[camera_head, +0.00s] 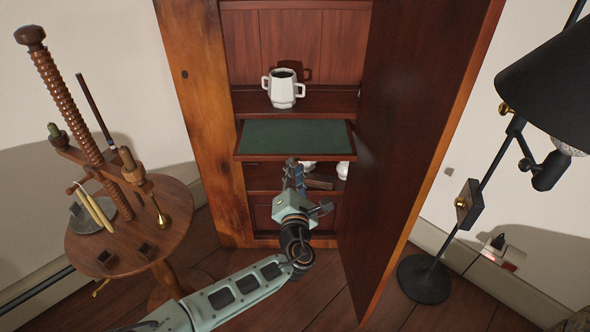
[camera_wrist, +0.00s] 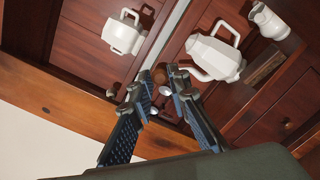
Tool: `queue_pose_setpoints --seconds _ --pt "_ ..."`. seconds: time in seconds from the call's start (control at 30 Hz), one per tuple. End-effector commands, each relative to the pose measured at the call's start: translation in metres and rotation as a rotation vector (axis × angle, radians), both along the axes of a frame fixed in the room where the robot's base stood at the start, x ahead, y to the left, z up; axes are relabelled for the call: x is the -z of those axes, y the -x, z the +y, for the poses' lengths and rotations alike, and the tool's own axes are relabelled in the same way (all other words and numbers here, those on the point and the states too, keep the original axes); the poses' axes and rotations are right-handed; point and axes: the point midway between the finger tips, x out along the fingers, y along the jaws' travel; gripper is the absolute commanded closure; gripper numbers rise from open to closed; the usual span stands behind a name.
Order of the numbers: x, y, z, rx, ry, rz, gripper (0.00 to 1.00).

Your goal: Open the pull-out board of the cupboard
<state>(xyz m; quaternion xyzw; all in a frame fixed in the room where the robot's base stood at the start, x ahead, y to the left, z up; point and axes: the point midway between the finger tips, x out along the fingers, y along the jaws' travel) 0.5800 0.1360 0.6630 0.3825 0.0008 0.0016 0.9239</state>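The cupboard (camera_head: 200,110) stands with its door (camera_head: 420,120) swung out to the right. Its pull-out board (camera_head: 295,138), with a green top and wooden rim, sticks out a little past the front, below the shelf with a white cup. My gripper (camera_head: 293,168) is at the middle of the board's front edge, from below. In the wrist view a small round brown knob (camera_wrist: 160,73) lies between my fingertips (camera_wrist: 158,84), with a narrow gap between the fingers. I cannot tell whether they press on the knob.
The white two-handled cup (camera_head: 283,88) stands above the board. A white teapot (camera_wrist: 215,57) and a white jug (camera_wrist: 268,20) are on the lower shelf. A round wooden table (camera_head: 130,235) with tools is at the left. A black floor lamp (camera_head: 425,278) stands right of the door.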

Motion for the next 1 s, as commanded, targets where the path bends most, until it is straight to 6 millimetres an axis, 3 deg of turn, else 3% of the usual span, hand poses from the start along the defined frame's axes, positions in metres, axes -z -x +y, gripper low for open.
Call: queue_pose_setpoints --seconds 0.13,0.47,0.8,1.0 --pt "0.0 0.0 0.0 0.0 0.0 0.0 0.67" --pt "0.0 0.003 0.0 0.0 0.0 0.0 0.67" --pt "0.0 0.052 0.001 -0.003 0.001 0.001 0.67" --pt "0.0 0.071 0.001 -0.001 0.0 0.0 0.67"
